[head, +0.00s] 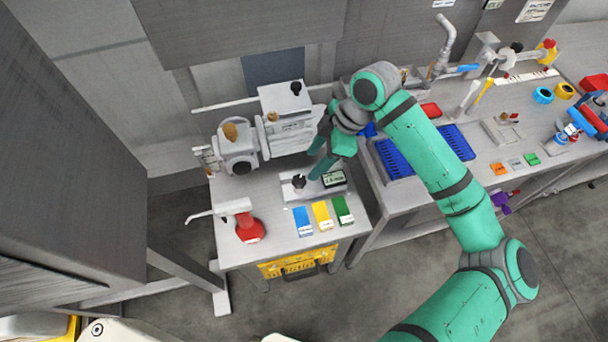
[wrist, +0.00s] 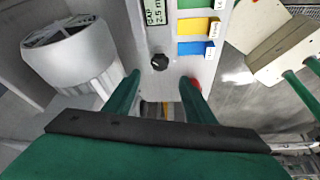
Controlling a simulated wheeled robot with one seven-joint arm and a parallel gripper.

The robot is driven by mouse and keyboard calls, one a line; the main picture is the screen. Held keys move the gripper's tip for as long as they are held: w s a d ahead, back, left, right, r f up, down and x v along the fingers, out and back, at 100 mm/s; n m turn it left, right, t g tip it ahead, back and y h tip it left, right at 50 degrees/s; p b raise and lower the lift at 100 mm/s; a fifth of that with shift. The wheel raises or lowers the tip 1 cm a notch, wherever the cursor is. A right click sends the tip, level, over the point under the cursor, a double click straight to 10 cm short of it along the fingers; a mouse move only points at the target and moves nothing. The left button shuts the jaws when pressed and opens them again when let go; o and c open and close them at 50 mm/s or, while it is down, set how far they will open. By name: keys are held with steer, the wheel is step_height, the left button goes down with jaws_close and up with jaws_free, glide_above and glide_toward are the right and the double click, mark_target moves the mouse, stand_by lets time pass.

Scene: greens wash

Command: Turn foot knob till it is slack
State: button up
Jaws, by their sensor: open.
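A black round knob (wrist: 159,62) stands on a pale panel beside a small digital display (wrist: 155,12) in the wrist view. In the head view the knob (head: 299,181) and display (head: 334,178) are on the front part of the left bench. No label shows whether this is the foot knob. My gripper (wrist: 160,88) is open and empty, its two green fingers apart on either side of the knob's line, not visibly touching it. In the head view my gripper (head: 318,172) reaches down close to the knob and display.
Blue (head: 303,221), yellow (head: 322,215) and green (head: 343,210) labelled blocks lie in front. A red-based lever device (head: 249,228) stands at left. A grey machine (head: 285,125) stands behind. Blue trays (head: 393,158) lie on the right bench.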

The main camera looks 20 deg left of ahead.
mark_target(300, 179)
steer(key=x, duration=0.9)
steer(key=shift+d+f, duration=0.1)
steer(key=c, duration=1)
